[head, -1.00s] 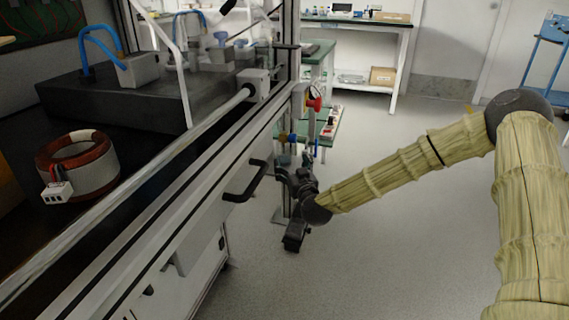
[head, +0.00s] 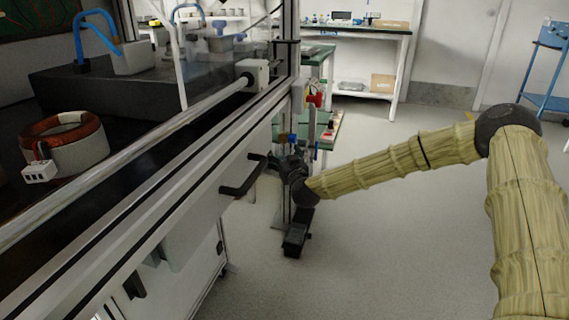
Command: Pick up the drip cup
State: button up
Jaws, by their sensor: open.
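I cannot make out the drip cup in the head view; it may be hidden behind my gripper or the bench frame. My gripper (head: 279,161) is small and dark at the end of my arm, beside the bench's end post and just right of the black drawer handle (head: 243,178). It is open, and I see nothing held in it. Its fingertips are hard to tell apart from the fittings behind them. Small blue and brass-coloured fittings and a red part (head: 316,99) sit on the post just above and behind it.
A copper-wound stator (head: 78,153) with a white connector sits on the dark bench top at left. A metal rail (head: 130,152) runs along the bench edge. Green-topped benches and a blue cart (head: 548,68) stand farther back. The grey floor at right is open.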

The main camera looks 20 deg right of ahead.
jog(key=c, duration=1.1)
jog(key=shift+r, duration=0.1)
